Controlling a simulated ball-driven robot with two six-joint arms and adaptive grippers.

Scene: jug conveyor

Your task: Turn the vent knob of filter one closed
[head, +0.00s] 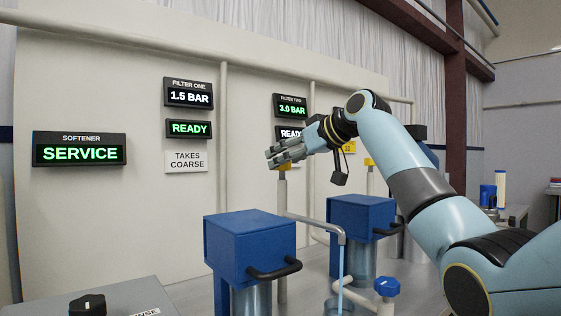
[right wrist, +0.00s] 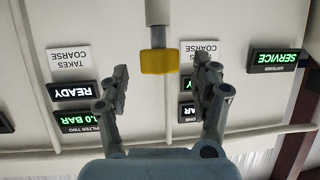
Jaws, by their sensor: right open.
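The filter one display (head: 188,92) reads 1.5 BAR, with READY below it. The blue box of filter one (head: 250,245) has a black handle. A yellow knob (head: 283,166) tops the upright pipe behind this box. My right gripper (head: 270,158) is open at about the knob's height and partly covers its top. In the right wrist view, which is upside down, the yellow knob (right wrist: 158,62) appears between the lines of the two spread fingers (right wrist: 160,80), near their tips. No contact shows. My left gripper is out of view.
The blue box of filter two (head: 360,220) stands to the right, with another yellow knob (head: 369,162) behind it. A bent grey spout (head: 325,228) runs a stream down between the boxes, near a blue knob (head: 387,287). A grey cabinet with a black knob (head: 88,305) is front left.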

